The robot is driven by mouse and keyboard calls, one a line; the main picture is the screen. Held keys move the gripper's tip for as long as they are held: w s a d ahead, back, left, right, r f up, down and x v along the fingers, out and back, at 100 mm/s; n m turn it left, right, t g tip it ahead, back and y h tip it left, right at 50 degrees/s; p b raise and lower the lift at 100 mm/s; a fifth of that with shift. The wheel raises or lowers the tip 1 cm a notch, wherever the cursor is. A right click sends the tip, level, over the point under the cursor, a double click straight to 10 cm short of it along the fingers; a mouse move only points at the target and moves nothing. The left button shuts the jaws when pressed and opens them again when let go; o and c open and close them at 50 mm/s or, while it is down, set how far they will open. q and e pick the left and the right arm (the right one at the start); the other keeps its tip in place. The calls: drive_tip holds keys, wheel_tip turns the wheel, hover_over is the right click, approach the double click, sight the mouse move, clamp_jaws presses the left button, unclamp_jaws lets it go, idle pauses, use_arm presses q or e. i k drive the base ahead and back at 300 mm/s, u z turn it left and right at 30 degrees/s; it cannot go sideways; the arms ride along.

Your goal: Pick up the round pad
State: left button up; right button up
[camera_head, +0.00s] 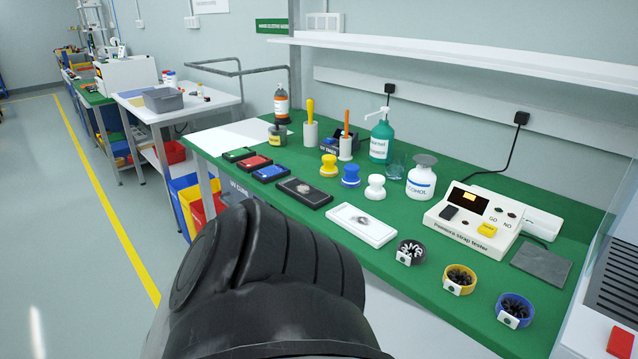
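No item stands out plainly as a round pad, and I cannot tell which one is meant. A white rectangular plate (345,229) with a grey roundish patch in its middle lies near the front edge of the green table. A black rectangular plate (294,197) with a pale round spot lies to its left. Flat green (239,154), red (255,164) and blue (271,173) pads in dark cases lie further left. Neither gripper shows. A large black arm part of mine fills the lower middle and hides the table's front edge there.
Yellow (329,165), blue (350,175) and white (375,188) knobbed items stand behind the plates. A white alcohol bottle (420,183) and a strap tester (474,220) stand to the right. A shelf (470,60) hangs above.

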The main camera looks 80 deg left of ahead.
sight(376, 191)
drive_tip(key=u, duration=2.6)
